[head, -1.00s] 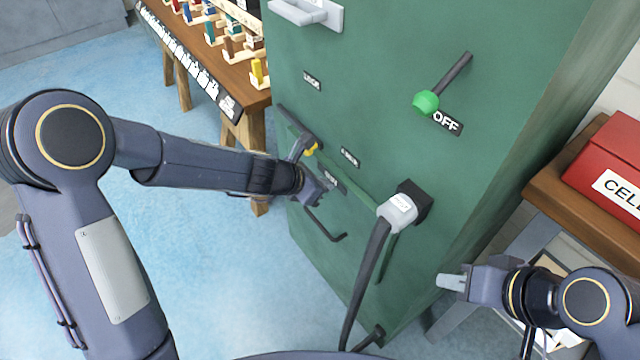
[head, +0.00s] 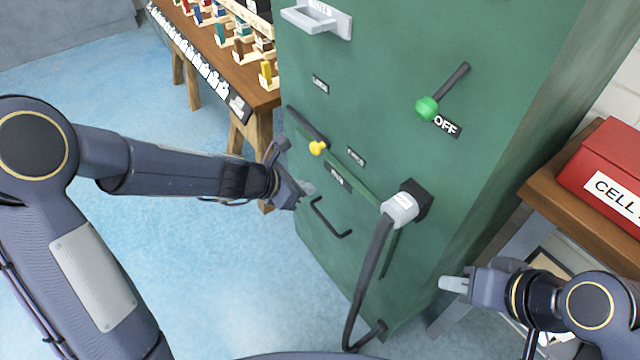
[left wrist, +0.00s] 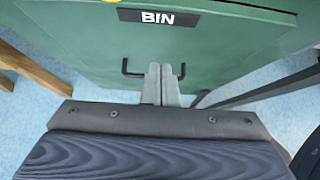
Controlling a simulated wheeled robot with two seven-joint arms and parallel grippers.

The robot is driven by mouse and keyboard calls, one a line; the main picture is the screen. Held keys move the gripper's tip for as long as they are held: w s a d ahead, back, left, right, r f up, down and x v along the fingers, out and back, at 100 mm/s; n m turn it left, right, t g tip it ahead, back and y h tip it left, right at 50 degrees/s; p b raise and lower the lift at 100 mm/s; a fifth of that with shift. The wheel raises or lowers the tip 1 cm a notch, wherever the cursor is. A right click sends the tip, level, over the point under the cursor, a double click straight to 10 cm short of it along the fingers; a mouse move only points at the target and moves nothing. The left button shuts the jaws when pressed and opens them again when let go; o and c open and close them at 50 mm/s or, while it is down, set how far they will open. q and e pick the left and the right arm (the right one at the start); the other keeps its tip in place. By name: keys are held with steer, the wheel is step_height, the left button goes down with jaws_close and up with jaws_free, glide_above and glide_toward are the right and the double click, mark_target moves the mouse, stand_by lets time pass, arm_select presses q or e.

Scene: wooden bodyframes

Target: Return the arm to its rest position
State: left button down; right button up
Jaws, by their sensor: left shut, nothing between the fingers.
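My left arm reaches in from the left in the head view. Its gripper (head: 306,189) is by the lower left part of the green cabinet (head: 400,90), apart from the yellow knob (head: 318,148) above it. In the left wrist view the two fingers (left wrist: 161,84) are together and empty, in front of the black handle (left wrist: 132,70) under the BIN label (left wrist: 158,18). My right gripper (head: 453,284) is at the lower right of the head view, right of the cabinet's lower front. Its fingers seem close together, but whether they are shut is unclear.
A grey plug with a thick black cable (head: 398,208) sticks out of the cabinet front. A green-knobbed lever (head: 427,107) is beside an OFF label. A wooden table (head: 262,100) with coloured pieces is behind left. A red box (head: 610,170) stands on a right shelf. Blue floor is open at left.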

arm_select(q)
steer(key=p+v, duration=0.1)
steer(key=v, duration=0.4)
steer(key=shift+s+a, duration=0.1)
steer(key=shift+a, duration=0.05)
steer(key=shift+r, duration=0.1)
steer(key=s+a+r+m, duration=0.5)
steer(key=s+r+m, duration=0.4)
steer(key=s+m, duration=0.3)
steer(key=s+a+m+y, duration=0.4)
steer(key=s+a+m, duration=0.2)
steer(key=s+m, duration=0.5)
step_height(320, 180, up, 12)
steer(key=m+p, duration=0.1)
steer(key=p, duration=1.2)
steer(key=shift+s+a+f, duration=0.2)
steer(key=shift+s+a, duration=0.1)
steer(key=shift+a, duration=0.05)
